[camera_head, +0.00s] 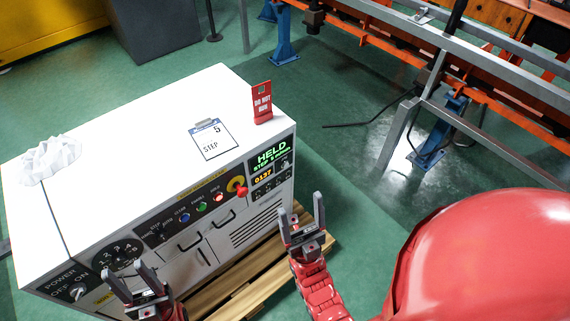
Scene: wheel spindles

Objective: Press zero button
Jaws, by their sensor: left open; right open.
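A white cabinet (137,145) has a dark control panel along its front edge. A row on the panel holds a blue button (184,217), a green button (202,207) and a lit red button (218,197). A red knob on a yellow ring (239,188) sits further right. A display (271,157) reads HELD, with orange digits 0127 below it. The labels are too small for me to tell which button is zero. My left gripper (124,270) is open and empty before the dial at the panel's left. My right gripper (300,205) is open and empty, right of the panel.
A card reading STEP 5 (213,140), a red tag (262,103) and a crumpled white lump (50,159) are on the cabinet top. A wooden pallet (235,282) lies beneath the cabinet. Orange and grey rails (400,40) stand behind. Green floor is open between.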

